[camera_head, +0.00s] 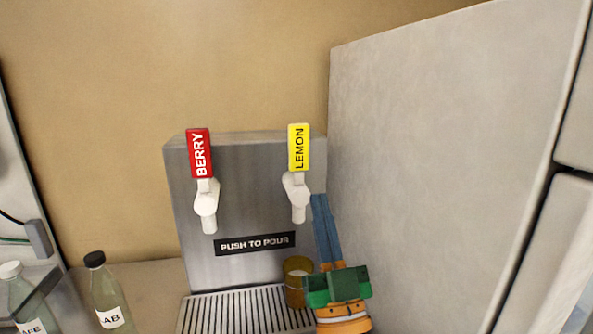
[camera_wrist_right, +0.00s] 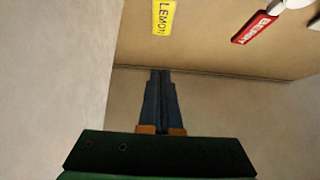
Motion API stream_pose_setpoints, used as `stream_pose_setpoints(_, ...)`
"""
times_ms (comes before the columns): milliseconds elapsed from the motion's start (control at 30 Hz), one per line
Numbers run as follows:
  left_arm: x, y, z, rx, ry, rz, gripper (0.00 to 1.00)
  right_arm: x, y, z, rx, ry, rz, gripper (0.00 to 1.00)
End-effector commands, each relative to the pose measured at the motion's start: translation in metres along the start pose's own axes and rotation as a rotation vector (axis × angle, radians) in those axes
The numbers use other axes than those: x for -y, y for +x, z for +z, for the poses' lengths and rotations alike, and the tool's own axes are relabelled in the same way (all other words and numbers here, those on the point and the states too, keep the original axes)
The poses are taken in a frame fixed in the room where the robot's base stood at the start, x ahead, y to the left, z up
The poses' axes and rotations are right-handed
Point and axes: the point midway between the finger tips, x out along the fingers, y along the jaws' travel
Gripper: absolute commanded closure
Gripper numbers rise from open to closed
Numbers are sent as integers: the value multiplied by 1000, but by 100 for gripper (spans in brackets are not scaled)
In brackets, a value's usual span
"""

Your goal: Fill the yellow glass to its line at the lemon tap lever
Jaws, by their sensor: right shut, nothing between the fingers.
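The dispenser has a yellow LEMON lever (camera_head: 299,148) above a white spout (camera_head: 297,197); the lever also shows at the top of the right wrist view (camera_wrist_right: 163,17). The yellow glass (camera_head: 297,281) stands upright on the drip tray below the lemon spout. Its right side is partly hidden by my right gripper, and its fill level cannot be made out. My right gripper (camera_head: 320,200) is shut and empty, its blue fingers pointing up just right of the lemon spout and below the lever. The fingertips also show in the right wrist view (camera_wrist_right: 161,74). My left gripper is not in view.
A red BERRY lever (camera_head: 199,153) with its own spout is to the left. A tall grey panel (camera_head: 430,150) stands close on the right of the dispenser. Bottles (camera_head: 105,290) stand at the lower left. The slotted drip tray (camera_head: 235,312) is bare under the berry spout.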

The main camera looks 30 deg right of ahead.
Motion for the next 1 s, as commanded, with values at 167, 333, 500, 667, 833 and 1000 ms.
stream_pose_setpoints(167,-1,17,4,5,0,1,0,0,-12,12,-2,0,1,100)
stream_pose_setpoints(333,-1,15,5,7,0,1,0,0,-10,10,-1,0,0,100)
stream_pose_setpoints(500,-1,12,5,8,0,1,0,0,-7,10,-1,0,0,100)
stream_pose_setpoints(667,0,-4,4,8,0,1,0,0,19,6,-2,0,1,100)
stream_pose_setpoints(833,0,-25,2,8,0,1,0,0,58,5,-1,1,0,100)
stream_pose_setpoints(1000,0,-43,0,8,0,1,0,0,94,5,-1,0,0,100)
